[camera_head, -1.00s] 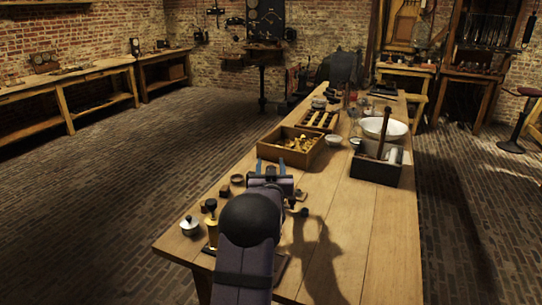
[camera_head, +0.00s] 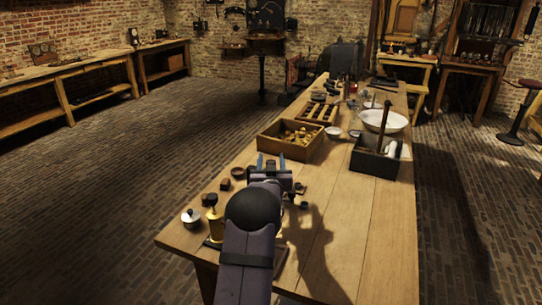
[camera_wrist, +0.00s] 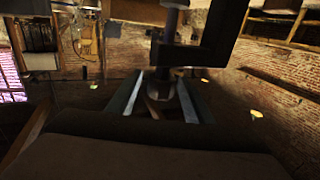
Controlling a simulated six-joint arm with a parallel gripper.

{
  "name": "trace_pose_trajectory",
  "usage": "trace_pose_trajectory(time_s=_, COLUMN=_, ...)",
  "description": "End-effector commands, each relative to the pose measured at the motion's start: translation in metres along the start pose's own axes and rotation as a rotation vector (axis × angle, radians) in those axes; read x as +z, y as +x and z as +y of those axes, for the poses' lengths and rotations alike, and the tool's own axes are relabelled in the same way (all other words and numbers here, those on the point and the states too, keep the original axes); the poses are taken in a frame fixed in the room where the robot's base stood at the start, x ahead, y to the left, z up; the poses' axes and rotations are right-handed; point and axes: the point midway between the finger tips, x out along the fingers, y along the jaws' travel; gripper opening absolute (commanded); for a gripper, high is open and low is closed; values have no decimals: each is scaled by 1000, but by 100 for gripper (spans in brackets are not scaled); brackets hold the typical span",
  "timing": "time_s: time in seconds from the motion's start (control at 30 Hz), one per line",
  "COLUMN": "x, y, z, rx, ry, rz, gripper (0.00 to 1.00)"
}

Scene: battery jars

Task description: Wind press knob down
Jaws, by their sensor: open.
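My gripper (camera_head: 271,161) points away from the head camera over the near part of the wooden workbench, with its two blue fingers apart. In the wrist view, the two fingers (camera_wrist: 158,98) stand either side of a greyish rounded piece, which may be the press knob (camera_wrist: 163,90). I cannot tell if they touch it. A dark angular frame with a vertical post (camera_wrist: 172,20) stands just beyond; it may be part of the press. In the head view my arm hides most of what lies beneath it. A brass piece (camera_head: 213,220) stands left of my arm, beside a dark base.
A wooden tray of brass parts (camera_head: 290,140), a dark box (camera_head: 376,158) and a white bowl (camera_head: 384,120) stand farther back. The bench's right front is clear.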

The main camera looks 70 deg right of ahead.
Motion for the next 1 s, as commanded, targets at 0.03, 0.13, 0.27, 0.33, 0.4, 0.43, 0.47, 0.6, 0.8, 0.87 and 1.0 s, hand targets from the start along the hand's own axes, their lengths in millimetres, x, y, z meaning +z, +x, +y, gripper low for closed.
trace_pose_trajectory(time_s=0.03, x=-1, y=5, z=0, rx=-1, ry=0, rz=1, gripper=46)
trace_pose_trajectory(time_s=0.13, x=0, y=13, z=0, rx=-1, ry=1, rz=0, gripper=46)
trace_pose_trajectory(time_s=0.27, x=-1, y=21, z=0, rx=-1, ry=1, rz=1, gripper=46)
trace_pose_trajectory(time_s=0.33, x=0, y=23, z=0, rx=-1, ry=1, rz=0, gripper=46)
trace_pose_trajectory(time_s=0.4, x=0, y=24, z=0, rx=-1, ry=1, rz=-1, gripper=46)
trace_pose_trajectory(time_s=0.43, x=0, y=25, z=0, rx=-1, ry=1, rz=-1, gripper=46)
trace_pose_trajectory(time_s=0.47, x=0, y=25, z=0, rx=-1, ry=1, rz=0, gripper=46)
trace_pose_trajectory(time_s=0.6, x=0, y=26, z=0, rx=-1, ry=1, rz=0, gripper=46)
trace_pose_trajectory(time_s=0.8, x=0, y=25, z=0, rx=-1, ry=1, rz=0, gripper=25)
trace_pose_trajectory(time_s=0.87, x=0, y=25, z=0, rx=-1, ry=0, rz=0, gripper=11)
trace_pose_trajectory(time_s=1.0, x=0, y=25, z=0, rx=0, ry=0, rz=0, gripper=5)
